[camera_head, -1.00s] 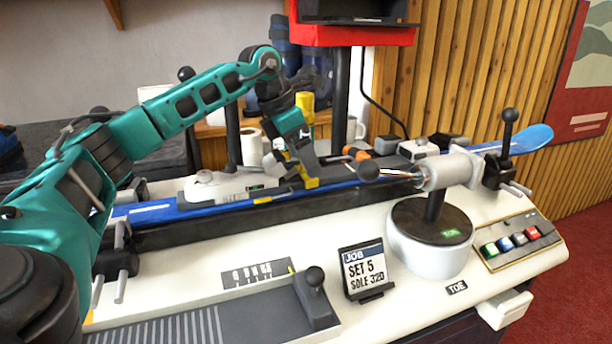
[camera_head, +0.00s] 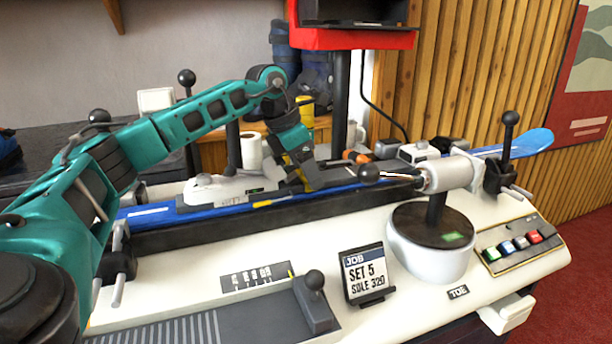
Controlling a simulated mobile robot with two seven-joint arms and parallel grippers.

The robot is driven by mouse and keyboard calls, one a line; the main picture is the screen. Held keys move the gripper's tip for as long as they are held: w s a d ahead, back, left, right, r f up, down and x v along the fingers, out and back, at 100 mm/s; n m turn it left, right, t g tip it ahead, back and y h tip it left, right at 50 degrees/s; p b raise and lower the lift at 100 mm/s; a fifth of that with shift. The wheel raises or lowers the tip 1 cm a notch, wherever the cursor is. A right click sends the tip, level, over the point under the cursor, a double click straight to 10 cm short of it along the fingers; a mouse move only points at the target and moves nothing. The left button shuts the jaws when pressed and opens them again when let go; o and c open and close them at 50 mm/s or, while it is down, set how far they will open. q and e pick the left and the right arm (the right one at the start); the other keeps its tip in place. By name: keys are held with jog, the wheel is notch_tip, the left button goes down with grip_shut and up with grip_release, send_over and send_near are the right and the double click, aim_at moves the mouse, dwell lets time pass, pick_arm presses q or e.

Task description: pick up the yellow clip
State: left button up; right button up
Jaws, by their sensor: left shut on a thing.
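My left gripper (camera_head: 304,180) reaches down from my teal arm onto the blue ski (camera_head: 150,213), just right of the white binding part on it. Its dark fingers are shut on a narrow yellow piece, the yellow clip (camera_head: 297,168), which shows partly between and beside them. The fingers hide part of the clip, and I cannot tell whether it still touches the ski or the binding. My right gripper is not in view.
A white roller on a round stand (camera_head: 447,177) is right of the gripper. A job card (camera_head: 366,273) stands in front, beside a black-knobbed slider (camera_head: 314,298). A button panel (camera_head: 520,242) is at the right. The white bench top between ski and card is clear.

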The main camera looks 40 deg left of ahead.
pick_arm(q)
jog(key=shift+r, duration=0.1)
notch_tip(320, 180, up, 26)
jog(key=p, duration=1.3)
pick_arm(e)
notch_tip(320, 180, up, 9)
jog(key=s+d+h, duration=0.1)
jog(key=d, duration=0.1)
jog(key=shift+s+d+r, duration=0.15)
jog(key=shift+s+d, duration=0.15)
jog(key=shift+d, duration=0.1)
